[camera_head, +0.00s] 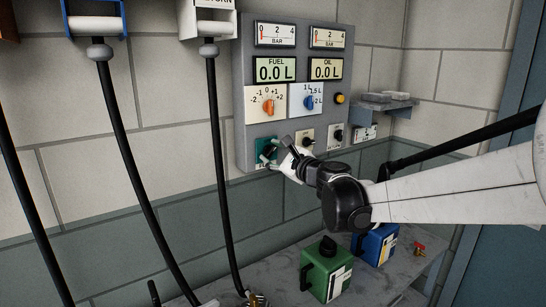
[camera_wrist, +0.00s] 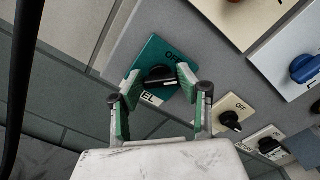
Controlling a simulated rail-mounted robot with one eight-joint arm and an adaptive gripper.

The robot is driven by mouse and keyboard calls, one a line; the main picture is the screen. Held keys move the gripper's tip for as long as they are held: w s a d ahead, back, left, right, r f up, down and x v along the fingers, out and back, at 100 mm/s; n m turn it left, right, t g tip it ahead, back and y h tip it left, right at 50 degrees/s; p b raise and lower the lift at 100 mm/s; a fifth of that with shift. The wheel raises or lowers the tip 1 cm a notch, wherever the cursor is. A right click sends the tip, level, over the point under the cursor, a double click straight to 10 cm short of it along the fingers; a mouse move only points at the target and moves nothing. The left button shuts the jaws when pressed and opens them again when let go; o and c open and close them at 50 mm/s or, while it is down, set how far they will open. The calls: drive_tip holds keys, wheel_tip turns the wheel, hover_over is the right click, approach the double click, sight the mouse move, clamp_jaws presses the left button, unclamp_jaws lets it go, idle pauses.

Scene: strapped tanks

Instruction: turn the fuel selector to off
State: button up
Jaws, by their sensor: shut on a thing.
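The fuel selector is a black knob (camera_wrist: 158,76) on a teal plate (camera_wrist: 152,54) with OFF printed near its upper right edge in the wrist view. A label ending in "EL" shows below the knob, partly hidden. The knob's pale line lies roughly sideways and does not point at OFF. My gripper (camera_wrist: 157,82) is shut on the knob, with a green-padded finger on each side. In the head view the teal plate (camera_head: 262,146) is at the panel's lower left, and my gripper (camera_head: 275,151) covers the knob.
The grey panel (camera_head: 246,60) carries gauges, displays, an orange knob (camera_head: 268,106) and a blue knob (camera_head: 309,102). Two smaller black-knob selectors (camera_head: 307,140) (camera_head: 338,135) are close on the right. Hoses hang left. Green (camera_head: 322,270) and blue (camera_head: 388,240) cans stand below.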

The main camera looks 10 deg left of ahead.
drive_tip(key=n, duration=0.2)
drive_tip(key=n+b, duration=0.1)
drive_tip(key=n, duration=0.1)
drive_tip(key=shift+f+n, duration=0.2)
drive_tip(key=shift+n, duration=0.1)
drive_tip(key=n+b, duration=0.1)
drive_tip(key=n, duration=0.3)
drive_tip(key=shift+n, duration=0.3)
drive_tip(key=o, duration=1.1)
drive_tip(key=shift+o, duration=0.2)
drive_tip(key=shift+s, duration=0.15)
drive_tip(key=v, duration=1.1)
drive_tip(key=shift+s+d, duration=0.25)
drive_tip(key=shift+d, duration=0.05)
